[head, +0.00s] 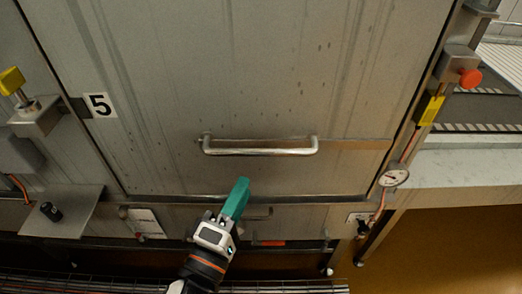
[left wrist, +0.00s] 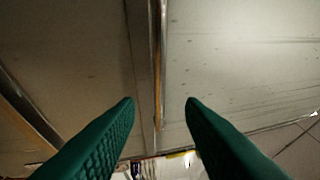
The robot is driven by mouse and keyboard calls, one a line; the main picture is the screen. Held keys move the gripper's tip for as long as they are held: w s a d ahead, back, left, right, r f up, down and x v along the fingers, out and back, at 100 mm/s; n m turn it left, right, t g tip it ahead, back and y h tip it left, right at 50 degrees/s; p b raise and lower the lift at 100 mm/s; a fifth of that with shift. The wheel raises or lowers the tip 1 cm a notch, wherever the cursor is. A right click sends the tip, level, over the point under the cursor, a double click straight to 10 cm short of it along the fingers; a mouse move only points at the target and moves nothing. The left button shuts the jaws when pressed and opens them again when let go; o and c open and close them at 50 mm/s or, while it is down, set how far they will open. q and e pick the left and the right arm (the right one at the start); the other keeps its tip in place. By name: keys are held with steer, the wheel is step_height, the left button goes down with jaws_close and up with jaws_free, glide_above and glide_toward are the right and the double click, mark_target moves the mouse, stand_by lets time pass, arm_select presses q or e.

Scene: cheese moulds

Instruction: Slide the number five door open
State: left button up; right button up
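The number five door (head: 270,80) is a large grey metal panel that fills the middle of the head view. The "5" plate (head: 100,105) is at its left. A horizontal metal bar handle (head: 260,150) sits on its lower part. My left gripper (head: 242,184) is below the handle in the head view, apart from it in the picture. In the left wrist view its two green fingers (left wrist: 160,103) are spread with nothing between them. A metal strip or edge (left wrist: 158,60) runs upright beyond the fingers; I cannot tell which part it is. My right gripper is not in view.
A yellow knob (head: 11,80) is at the left, above a small metal shelf (head: 62,210) with a black object. A pale ledge (head: 460,180) runs to the right.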

mark_target(261, 150)
arm_select(q)
steer(key=p+x, duration=0.2)
steer(key=x, duration=0.8)
jaws_close()
